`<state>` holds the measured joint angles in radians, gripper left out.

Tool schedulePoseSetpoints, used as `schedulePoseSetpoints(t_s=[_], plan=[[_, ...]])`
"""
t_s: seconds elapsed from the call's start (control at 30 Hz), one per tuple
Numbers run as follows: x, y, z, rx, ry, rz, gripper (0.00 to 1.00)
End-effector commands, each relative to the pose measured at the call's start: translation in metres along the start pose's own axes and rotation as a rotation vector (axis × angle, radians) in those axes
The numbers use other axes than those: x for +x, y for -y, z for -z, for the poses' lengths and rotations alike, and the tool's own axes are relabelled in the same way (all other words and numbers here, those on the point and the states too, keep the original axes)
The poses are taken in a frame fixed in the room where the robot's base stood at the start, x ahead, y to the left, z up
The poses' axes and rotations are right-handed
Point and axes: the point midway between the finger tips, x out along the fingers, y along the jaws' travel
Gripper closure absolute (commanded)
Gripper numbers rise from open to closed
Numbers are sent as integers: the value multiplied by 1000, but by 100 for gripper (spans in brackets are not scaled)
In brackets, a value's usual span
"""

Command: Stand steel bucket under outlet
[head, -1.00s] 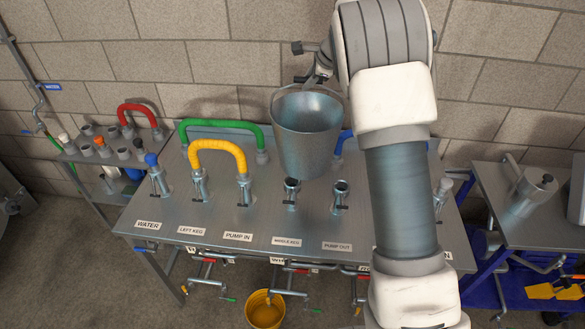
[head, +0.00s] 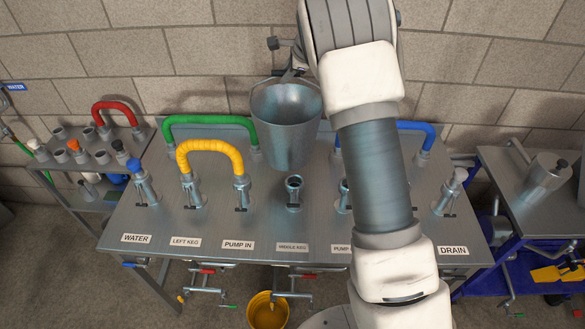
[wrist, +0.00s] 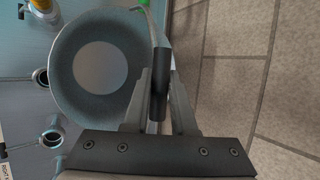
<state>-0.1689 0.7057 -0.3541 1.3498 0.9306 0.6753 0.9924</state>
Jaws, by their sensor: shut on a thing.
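The steel bucket (head: 286,130) hangs upright above the back of the steel bench, in front of the block wall. My gripper (wrist: 159,92) is shut on the dark grip of the bucket's handle, seen in the wrist view. In the head view, my gripper (head: 292,70) is partly hidden behind my arm. The wrist view looks down into the bucket (wrist: 99,70), which is empty. Outlets with small taps hang under the bench's front edge, one (head: 206,280) at the left. A yellow bucket (head: 266,312) stands on the floor below the middle outlet.
The bench (head: 200,228) has labelled pipe stubs and yellow (head: 210,147), green (head: 205,124) and blue (head: 410,127) hoses. A side shelf (head: 85,165) with fittings stands left. A blue trolley (head: 530,225) with a steel pot (head: 540,175) stands right.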

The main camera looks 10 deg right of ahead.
Motion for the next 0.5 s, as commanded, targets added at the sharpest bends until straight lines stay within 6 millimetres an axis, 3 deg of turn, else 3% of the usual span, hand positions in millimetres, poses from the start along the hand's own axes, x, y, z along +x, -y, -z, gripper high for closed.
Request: schedulePoseSetpoints(t_s=[0.5], plan=[[51, -35, 21, 0, 0, 5, 100]])
